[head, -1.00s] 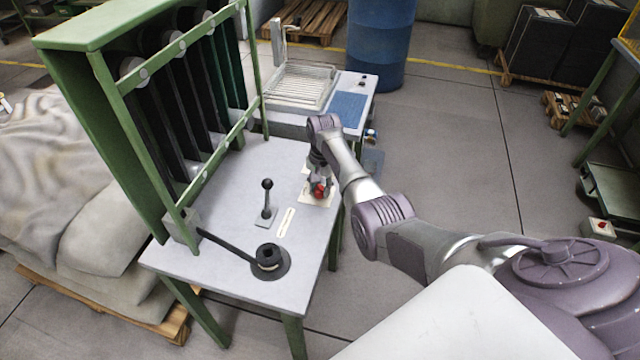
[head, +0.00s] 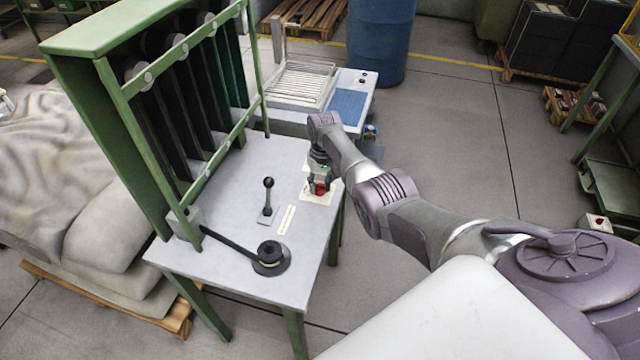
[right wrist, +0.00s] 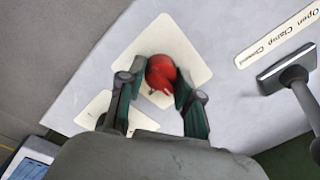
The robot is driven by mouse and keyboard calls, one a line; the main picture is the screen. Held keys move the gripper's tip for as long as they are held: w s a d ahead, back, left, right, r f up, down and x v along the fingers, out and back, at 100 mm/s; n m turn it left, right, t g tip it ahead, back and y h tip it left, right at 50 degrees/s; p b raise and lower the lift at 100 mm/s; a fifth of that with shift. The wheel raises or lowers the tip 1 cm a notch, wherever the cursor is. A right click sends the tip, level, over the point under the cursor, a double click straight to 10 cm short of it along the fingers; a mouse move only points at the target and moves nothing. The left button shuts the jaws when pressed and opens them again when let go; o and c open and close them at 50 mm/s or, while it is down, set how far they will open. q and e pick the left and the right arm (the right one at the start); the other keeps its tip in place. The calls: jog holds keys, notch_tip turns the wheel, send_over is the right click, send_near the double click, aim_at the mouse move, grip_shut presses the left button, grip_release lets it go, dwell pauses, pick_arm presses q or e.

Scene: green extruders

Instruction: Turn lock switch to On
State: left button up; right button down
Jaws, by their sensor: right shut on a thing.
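A red knob (head: 320,188), which I take for the lock switch, sits on a pale label plate (head: 309,198) at the right edge of the grey table. In the right wrist view the red knob (right wrist: 161,72) stands on its tilted plate (right wrist: 190,45). My right gripper (head: 319,181) is above it, with its two fingers on either side of the knob. In the right wrist view the gripper (right wrist: 160,84) is shut on the knob. The plate's On and Off marks cannot be read. My left gripper is not in view.
A black-knobbed lever (head: 268,195) stands left of the switch, by a clamp label strip (head: 286,220). A longer black lever (head: 228,244) lies toward the front. A green frame (head: 150,150) stands along the table's left. A blue-padded bench (head: 349,107) is behind.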

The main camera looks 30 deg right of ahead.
aim_at(322, 185)
jog(key=shift+n, duration=0.3)
jog(key=c, duration=0.8)
grip_release()
jog(key=shift+d+r, duration=0.15)
jog(key=shift+r, duration=2.85)
jog(key=shift+d+r, duration=0.15)
jog(key=shift+r, duration=2.8)
jog(key=shift+s, duration=0.1)
